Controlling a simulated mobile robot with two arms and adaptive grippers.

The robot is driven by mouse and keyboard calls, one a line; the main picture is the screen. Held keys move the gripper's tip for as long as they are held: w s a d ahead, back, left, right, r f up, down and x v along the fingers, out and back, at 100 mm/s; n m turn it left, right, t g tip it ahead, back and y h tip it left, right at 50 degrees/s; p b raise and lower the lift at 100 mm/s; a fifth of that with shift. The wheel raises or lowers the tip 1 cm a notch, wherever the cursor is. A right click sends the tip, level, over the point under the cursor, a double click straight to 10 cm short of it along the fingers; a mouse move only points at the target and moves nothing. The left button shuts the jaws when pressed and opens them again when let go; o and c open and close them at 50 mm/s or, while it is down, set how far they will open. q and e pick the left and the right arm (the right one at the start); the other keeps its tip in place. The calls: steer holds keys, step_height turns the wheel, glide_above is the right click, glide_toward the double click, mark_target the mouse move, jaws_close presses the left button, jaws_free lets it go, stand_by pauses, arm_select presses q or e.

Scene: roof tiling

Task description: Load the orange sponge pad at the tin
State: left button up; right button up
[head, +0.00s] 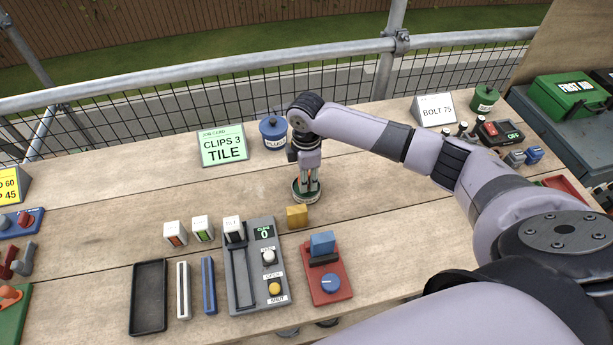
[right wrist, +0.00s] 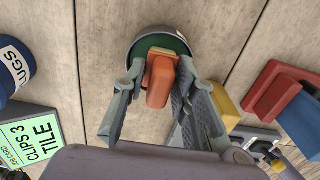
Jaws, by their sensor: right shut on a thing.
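The orange sponge pad (right wrist: 159,82) is between the two fingers of my right gripper (right wrist: 160,85), which is shut on it. The round tin (right wrist: 138,48), dark-rimmed with a green inside, lies right beyond the pad in the right wrist view. In the head view my right gripper (head: 309,180) points down over the tin (head: 297,196), and its fingers hide most of the pad. I cannot tell whether the pad touches the green surface. My left gripper is not in view.
A yellow block (head: 297,217) stands close in front of the tin. A blue plugs pot (head: 273,133) and a green job card (head: 223,146) are behind it to the left. A grey clip device (head: 277,298) and a red base with a blue knob (head: 341,291) stand nearer.

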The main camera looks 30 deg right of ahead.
steer(key=shift+s+f+p, duration=0.1)
steer(key=shift+p, duration=0.25)
stand_by(1.2)
step_height(320, 180, up, 7)
steer(key=p, duration=0.8)
stand_by(0.4)
stand_by(0.4)
steer(key=shift+a+r+m+b, duration=0.5)
steer(key=shift+b, duration=0.1)
steer(key=s+a+r+m+b, duration=0.2)
steer(key=s+r+m+b, duration=0.2)
steer(key=s+m, duration=0.3)
steer(key=s+a+r+m+b, duration=0.3)
steer(key=s+r+m+b, duration=0.1)
steer(key=s+m, duration=0.3)
steer(key=shift+s+a+b, duration=0.35)
steer(key=shift+s+b, duration=0.1)
steer(key=shift+b, duration=0.15)
